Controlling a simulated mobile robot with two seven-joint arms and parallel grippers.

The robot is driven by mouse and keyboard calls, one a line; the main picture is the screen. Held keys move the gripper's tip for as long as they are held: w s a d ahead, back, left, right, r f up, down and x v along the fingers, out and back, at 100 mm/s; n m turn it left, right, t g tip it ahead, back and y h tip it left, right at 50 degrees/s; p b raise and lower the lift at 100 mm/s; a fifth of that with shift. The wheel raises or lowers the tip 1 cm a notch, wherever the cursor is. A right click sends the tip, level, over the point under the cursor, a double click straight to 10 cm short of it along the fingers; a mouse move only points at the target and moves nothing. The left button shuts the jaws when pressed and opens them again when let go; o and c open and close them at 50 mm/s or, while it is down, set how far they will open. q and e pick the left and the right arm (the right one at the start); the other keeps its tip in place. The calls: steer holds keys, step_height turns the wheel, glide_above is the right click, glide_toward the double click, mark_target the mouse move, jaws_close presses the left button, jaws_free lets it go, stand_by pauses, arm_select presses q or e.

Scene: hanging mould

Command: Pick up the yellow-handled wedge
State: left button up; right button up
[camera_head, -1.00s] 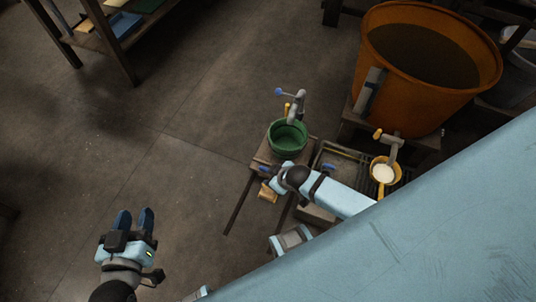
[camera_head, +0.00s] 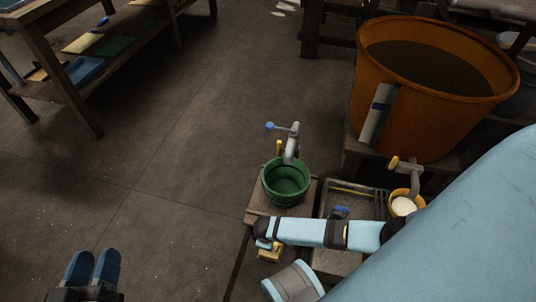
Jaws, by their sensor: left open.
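I cannot single out the yellow-handled wedge with certainty. A small yellowish wooden block (camera_head: 270,254) shows at the front of the low wooden stand, partly hidden by my right arm. My left gripper (camera_head: 93,267) is at the bottom left over bare floor, its two blue fingers pointing up in the picture, open and empty. It is far from the block and stand. My right arm reaches across from the right in front of the stand. Its gripper (camera_head: 264,243) is mostly hidden beside the block, and its jaws cannot be made out.
A green bucket (camera_head: 287,183) stands on the stand (camera_head: 256,203) beside a blue-knobbed crank (camera_head: 290,133). A grey tray (camera_head: 335,262) holds a blue-handled item. A yellow pot (camera_head: 405,203) and large orange tub (camera_head: 430,85) are right. A shelved bench (camera_head: 115,55) is upper left; floor between is clear.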

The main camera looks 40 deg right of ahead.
steer(key=f+b, duration=0.2)
steer(key=f, duration=0.1)
steer(key=w+f+b, duration=0.1)
steer(key=f+b, duration=0.1)
steer(key=f, duration=0.1)
steer(key=w+d+f+b, duration=0.1)
steer(key=f+b, duration=0.1)
steer(key=f, duration=0.1)
steer(key=shift+f, duration=0.4)
steer(key=shift+d+f+b, duration=0.1)
steer(key=shift+f+b, duration=0.2)
steer(key=shift+b, duration=0.1)
arm_select(q)
steer(key=w+m, duration=0.1)
steer(key=w+a+f+m, duration=0.1)
steer(key=m+t, duration=0.1)
steer(key=m, duration=0.1)
steer(key=shift+w+a+f+h, duration=0.3)
steer(key=shift+w+a+h, duration=0.05)
steer(key=shift+w+h, duration=0.05)
arm_select(e)
steer(key=shift+r, duration=0.1)
jaws_close()
